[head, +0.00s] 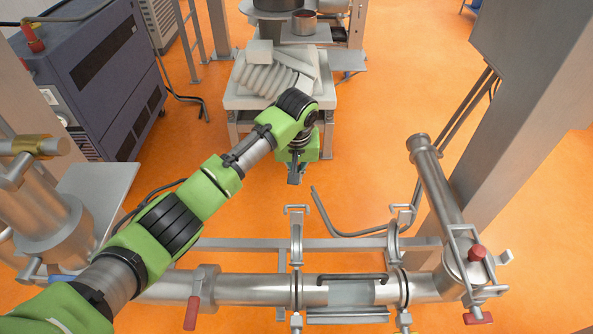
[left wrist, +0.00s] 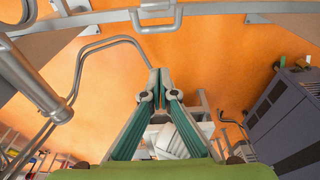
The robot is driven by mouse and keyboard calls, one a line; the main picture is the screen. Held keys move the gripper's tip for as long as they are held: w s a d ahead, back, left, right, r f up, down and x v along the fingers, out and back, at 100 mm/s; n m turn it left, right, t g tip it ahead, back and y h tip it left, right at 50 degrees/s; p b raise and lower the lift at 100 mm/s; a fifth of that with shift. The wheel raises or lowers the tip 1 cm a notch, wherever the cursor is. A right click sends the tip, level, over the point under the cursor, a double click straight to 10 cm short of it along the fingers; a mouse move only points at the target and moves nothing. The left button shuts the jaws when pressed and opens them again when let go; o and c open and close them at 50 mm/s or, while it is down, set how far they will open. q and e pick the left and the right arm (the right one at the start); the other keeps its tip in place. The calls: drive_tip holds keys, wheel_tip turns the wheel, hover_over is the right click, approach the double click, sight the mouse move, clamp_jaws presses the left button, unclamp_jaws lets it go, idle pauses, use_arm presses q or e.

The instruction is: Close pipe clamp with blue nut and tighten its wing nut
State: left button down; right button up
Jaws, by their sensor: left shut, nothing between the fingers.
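A horizontal steel pipe (head: 245,289) with a clear section (head: 350,292) runs along the bottom of the head view. Two pipe clamps have raised, open upper halves: a left clamp (head: 297,235) and a right clamp (head: 396,236). I cannot make out a blue nut on either one. A small blue part (head: 62,279) shows at the far left, partly behind my arm. My left gripper (head: 294,180) points down above the floor, beyond the left clamp and apart from it. Its fingertips meet, empty, in the left wrist view (left wrist: 159,74). My right gripper is out of view.
Red handles (head: 193,313) hang at the pipe. An angled pipe (head: 437,185) rises at the right. A white table (head: 235,100) with a ribbed grey object stands behind my gripper. A dark cabinet (head: 90,80) stands at left. Orange floor (head: 360,150) is clear right of the gripper.

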use_arm(q)
wheel_tip(320, 180, down, 6)
drive_tip(key=s+p, duration=0.2)
drive_tip(key=p, duration=0.1)
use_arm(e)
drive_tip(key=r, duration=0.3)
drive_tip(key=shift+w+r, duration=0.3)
use_arm(q)
drive_tip(key=shift+s, duration=0.1)
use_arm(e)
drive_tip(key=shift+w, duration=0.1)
